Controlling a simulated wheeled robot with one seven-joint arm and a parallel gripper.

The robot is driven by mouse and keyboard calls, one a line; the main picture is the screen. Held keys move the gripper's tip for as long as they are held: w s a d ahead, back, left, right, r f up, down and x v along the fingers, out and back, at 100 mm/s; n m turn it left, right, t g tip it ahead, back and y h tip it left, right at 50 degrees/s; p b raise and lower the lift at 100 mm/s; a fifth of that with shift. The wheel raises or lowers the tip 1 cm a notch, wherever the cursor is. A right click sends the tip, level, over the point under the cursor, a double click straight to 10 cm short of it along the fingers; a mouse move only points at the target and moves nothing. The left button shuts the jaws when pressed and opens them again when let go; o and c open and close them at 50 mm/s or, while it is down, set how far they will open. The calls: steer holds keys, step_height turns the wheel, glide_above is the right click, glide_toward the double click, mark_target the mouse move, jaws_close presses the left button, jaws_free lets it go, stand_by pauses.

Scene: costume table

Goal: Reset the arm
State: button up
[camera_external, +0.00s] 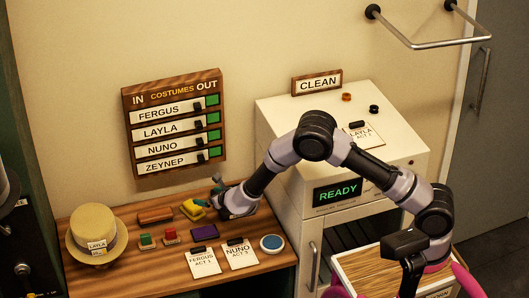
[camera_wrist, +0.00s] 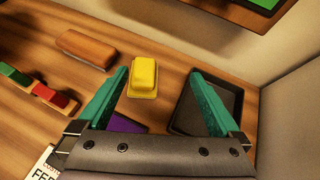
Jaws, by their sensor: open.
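My gripper (camera_wrist: 160,108) shows in the wrist view with its two teal fingers spread apart and nothing between them. In the external view my gripper (camera_external: 216,196) is low over the wooden table (camera_external: 115,280), with my arm reaching left in front of the white machine. A yellow block-like object (camera_wrist: 145,76) lies just beyond the fingertips, on the table; it also shows in the external view (camera_external: 192,210). A dark tray (camera_wrist: 212,105) lies by the right finger, which hides part of it.
A brown brush-like block (camera_wrist: 86,49), a purple object (camera_external: 204,232), green and red blocks, cards and a straw hat (camera_external: 96,240) are on the table. The white machine (camera_external: 290,120) with a READY display stands to the right. A costumes board (camera_external: 173,122) hangs behind.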

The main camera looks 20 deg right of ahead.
steer(key=s+d+r+g+y, duration=0.1)
steer(key=d+r, duration=0.3)
steer(key=r, duration=0.7)
steer(key=s+d+r+g, duration=0.2)
steer(key=d+r, duration=0.2)
steer(key=r, duration=0.7)
steer(key=d+r+m+t+h, duration=0.1)
steer(key=d+r+m, duration=0.35)
steer(key=d, duration=0.35)
steer(key=w+d+r+m+h, duration=0.1)
steer(key=d+r+m, duration=0.2)
steer(key=d+m, duration=0.35)
steer(key=d+r+m+t+h, duration=0.1)
steer(key=d+r+m, duration=0.35)
steer(key=d, duration=0.35)
steer(key=s+d+r+m+g+h, duration=0.2)
steer(key=s+d+m, duration=1.4)
steer(key=d+m, duration=0.45)
steer(key=s+f+m+g+y, duration=0.1)
steer(key=s+m+y, duration=0.1)
steer(key=s+m, duration=0.6)
steer(key=shift+s+d+f+m, duration=0.15)
steer(key=shift+s+m, duration=0.25)
steer(key=shift+s, duration=0.45)
